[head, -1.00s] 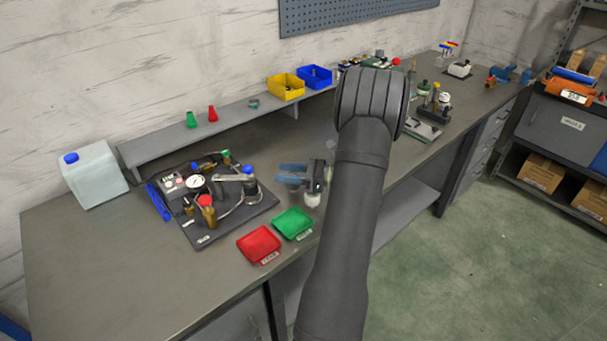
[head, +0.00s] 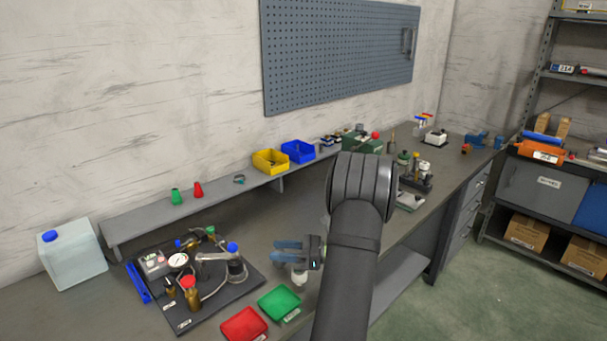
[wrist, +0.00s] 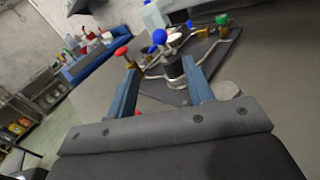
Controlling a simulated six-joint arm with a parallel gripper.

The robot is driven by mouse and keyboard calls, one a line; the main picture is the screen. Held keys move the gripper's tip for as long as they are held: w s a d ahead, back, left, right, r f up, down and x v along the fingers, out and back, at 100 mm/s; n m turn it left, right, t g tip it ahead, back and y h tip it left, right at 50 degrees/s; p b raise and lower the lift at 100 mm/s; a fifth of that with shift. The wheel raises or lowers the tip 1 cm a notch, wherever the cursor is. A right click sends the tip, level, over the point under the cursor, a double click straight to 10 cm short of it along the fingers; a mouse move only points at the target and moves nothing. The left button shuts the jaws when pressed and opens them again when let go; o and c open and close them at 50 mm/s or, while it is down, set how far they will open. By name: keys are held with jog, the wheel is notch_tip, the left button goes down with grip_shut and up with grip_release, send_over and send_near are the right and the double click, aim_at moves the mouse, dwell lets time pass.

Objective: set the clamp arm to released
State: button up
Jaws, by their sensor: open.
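The black fixture board (head: 205,312) lies on the bench at the left. On its right part stands a dark round post (head: 237,268) with a blue knob (head: 233,247) and a silver arm (head: 211,256) reaching left; this looks like the clamp arm. In the wrist view the post (wrist: 172,66) and a blue knob (wrist: 159,37) show beyond and between my fingers. My gripper (head: 276,251) is open and empty, right of the post and apart from it. Its two blue fingers also show in the wrist view (wrist: 160,66). Whether the clamp is locked or released I cannot tell.
A gauge (head: 178,260), a red-topped brass fitting (head: 190,292) and hoses crowd the board. A red tray (head: 244,325) and a green tray (head: 279,303) lie at the bench front. A raised shelf (head: 160,217) runs behind.

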jog(key=a, duration=1.5)
jog(key=shift+w+a, duration=0.1)
jog(key=shift+w, duration=0.2)
jog(key=shift+w+a+n+g, duration=0.2)
jog(key=shift+w+n+g, duration=0.1)
jog(key=shift+g, duration=0.2)
jog(key=shift+w+n+g, duration=0.15)
jog(key=shift+n+g, duration=0.25)
jog(key=shift+g, duration=0.2)
jog(key=shift+c, duration=0.5)
